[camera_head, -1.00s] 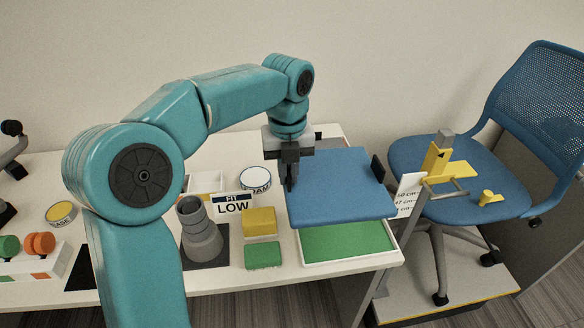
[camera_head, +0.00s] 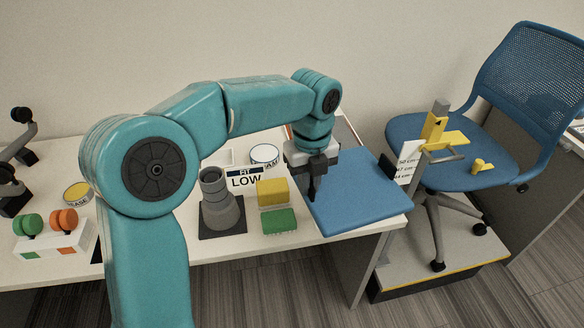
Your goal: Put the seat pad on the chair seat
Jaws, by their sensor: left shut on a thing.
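The seat pad (camera_head: 360,198) is a flat blue square at the right end of the white table. My left gripper (camera_head: 312,190) comes down from above and is shut on the pad at its left edge. A dark upright tab (camera_head: 388,168) stands at the pad's right edge. The pad looks level and covers the tray area; I cannot tell whether it touches what is below. The chair seat (camera_head: 404,132) is blue and lies to the right of the table, apart from the pad. My right gripper is not in view.
A white card (camera_head: 408,160) stands between pad and chair. Left of the pad are yellow (camera_head: 273,192) and green (camera_head: 279,221) blocks and a grey stepped cone (camera_head: 219,205).

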